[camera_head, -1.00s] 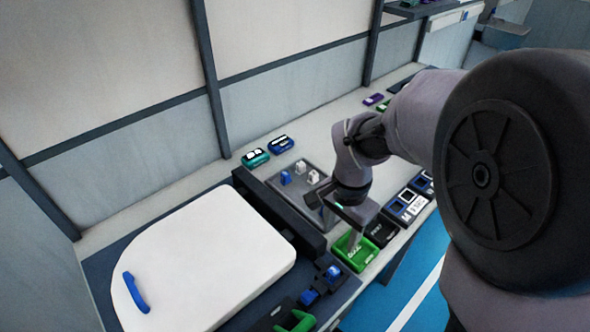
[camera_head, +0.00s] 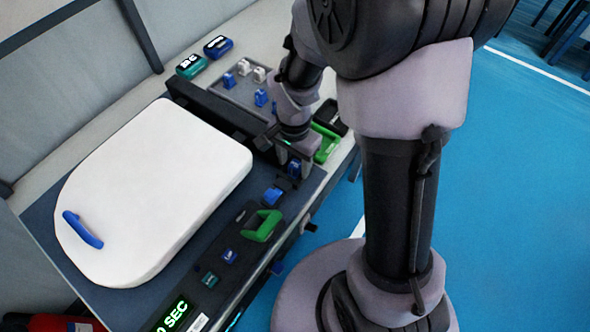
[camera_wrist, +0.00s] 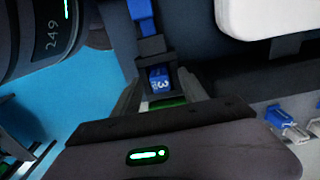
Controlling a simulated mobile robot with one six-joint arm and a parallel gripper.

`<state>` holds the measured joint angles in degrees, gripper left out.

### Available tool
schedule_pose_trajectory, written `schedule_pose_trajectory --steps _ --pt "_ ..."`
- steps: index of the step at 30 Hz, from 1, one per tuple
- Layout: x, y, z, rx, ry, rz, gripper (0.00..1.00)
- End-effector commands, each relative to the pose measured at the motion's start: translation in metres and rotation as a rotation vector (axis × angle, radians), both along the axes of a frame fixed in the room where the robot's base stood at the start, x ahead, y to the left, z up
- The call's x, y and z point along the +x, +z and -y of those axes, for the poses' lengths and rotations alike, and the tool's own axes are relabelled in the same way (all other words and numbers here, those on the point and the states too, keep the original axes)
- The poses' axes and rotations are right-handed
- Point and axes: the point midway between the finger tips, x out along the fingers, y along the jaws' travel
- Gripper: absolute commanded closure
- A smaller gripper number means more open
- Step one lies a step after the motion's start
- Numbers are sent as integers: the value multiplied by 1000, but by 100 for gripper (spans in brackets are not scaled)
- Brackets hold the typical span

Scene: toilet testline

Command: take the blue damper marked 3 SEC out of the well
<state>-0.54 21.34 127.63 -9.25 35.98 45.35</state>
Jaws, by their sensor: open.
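The blue damper marked 3 (camera_wrist: 158,78) sits upright in a dark well (camera_wrist: 153,47) in the wrist view; the rest of its marking is too small to read. My gripper (camera_wrist: 160,92) is open, with one finger on each side of the damper. I cannot tell whether either finger touches it. In the head view my gripper (camera_head: 293,163) is low over the bench beside the white toilet lid (camera_head: 150,190), at a small blue part (camera_head: 294,169) partly hidden by the fingers.
A grey tray (camera_head: 240,95) holds blue and white dampers behind the gripper. A green bin (camera_head: 326,143) is just right of it. A dark raised bar (camera_head: 205,105) borders the lid.

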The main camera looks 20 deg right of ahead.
Motion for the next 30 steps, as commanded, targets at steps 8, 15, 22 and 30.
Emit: schedule_pose_trajectory --steps 8,15,22,30 --pt "0 2 0 0 0 0 92" --pt "0 2 0 0 0 0 100" --pt "0 12 0 1 0 1 100" --pt "-9 41 13 1 -5 -1 100"
